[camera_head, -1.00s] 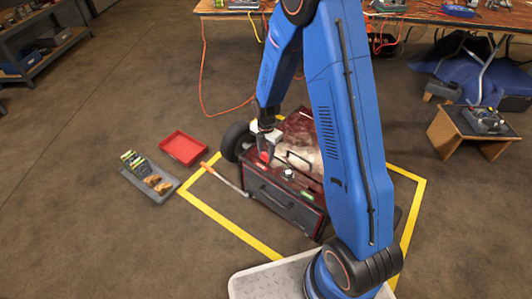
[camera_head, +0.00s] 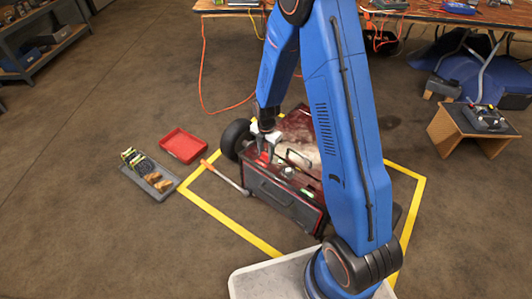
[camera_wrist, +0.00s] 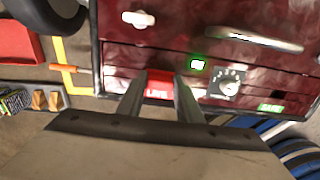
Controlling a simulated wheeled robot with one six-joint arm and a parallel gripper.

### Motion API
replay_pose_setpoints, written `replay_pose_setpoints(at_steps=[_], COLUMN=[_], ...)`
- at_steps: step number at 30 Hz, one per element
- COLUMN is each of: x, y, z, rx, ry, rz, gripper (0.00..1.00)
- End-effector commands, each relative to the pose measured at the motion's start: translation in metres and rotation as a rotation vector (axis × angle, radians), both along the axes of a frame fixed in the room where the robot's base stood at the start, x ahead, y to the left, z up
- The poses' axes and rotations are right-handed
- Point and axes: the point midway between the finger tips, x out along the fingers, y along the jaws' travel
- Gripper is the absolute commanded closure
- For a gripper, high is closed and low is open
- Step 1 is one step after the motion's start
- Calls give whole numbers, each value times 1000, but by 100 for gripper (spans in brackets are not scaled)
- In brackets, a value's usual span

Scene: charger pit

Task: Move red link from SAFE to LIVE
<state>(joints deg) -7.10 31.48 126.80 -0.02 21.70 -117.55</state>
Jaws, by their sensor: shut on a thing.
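The charger (camera_head: 285,200) is a dark red and black box on the floor. Its front edge carries a red LIVE marking (camera_wrist: 157,93) and a green SAFE marking (camera_wrist: 270,107) further right. My gripper (camera_head: 267,158) is low over the charger's front left part, at LIVE. In the wrist view its two fingers (camera_wrist: 158,105) stand on either side of a red piece, which I take as the red link (camera_wrist: 160,77). The jaws are shut on it. The fingers and the LIVE marking crowd it, so I cannot tell how deep it sits.
A red tray (camera_head: 183,146), a grey tray (camera_head: 148,180) with small parts and an orange-handled rod (camera_head: 226,179) lie left. Yellow tape (camera_head: 225,223) frames the charger.

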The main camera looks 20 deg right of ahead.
Motion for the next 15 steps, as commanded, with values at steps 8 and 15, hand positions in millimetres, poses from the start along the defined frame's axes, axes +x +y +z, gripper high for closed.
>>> replay_pose_setpoints(at_steps=[8,15], x=[0,0], y=[0,0], z=[-1,0], rx=[0,0], ry=[0,0], rz=[0,0], gripper=[46,46])
